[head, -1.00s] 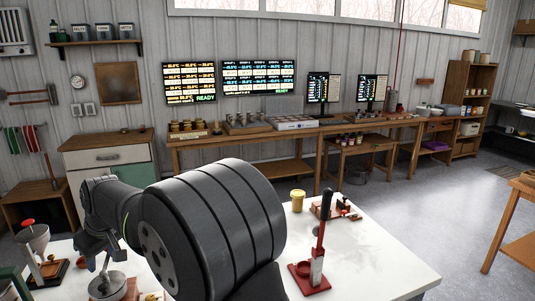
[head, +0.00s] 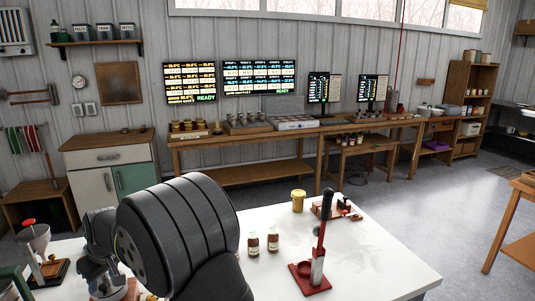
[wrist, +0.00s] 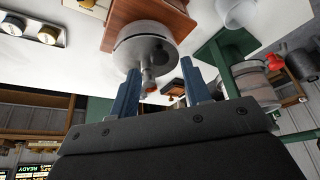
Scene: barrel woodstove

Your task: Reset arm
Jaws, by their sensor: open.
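My gripper (wrist: 160,88) shows in the wrist view as two blue fingers standing apart. A round metal piece with a small stem (wrist: 146,45) lies past the fingertips, close to a reddish wooden block (wrist: 165,15). The stem shows between the fingers in the picture, but no finger is seen closed on it. I cannot tell whether a finger touches it. In the head view my dark arm covers the left front of the white table (head: 370,250), and the fingertips cannot be made out there.
Two brown bottles (head: 263,242) stand just right of my arm. A red stand with a black-handled lever (head: 314,272), a yellow jar (head: 298,200) and a small wooden rack (head: 330,211) are further right. A funnel device with a red knob (head: 36,243) stands at left.

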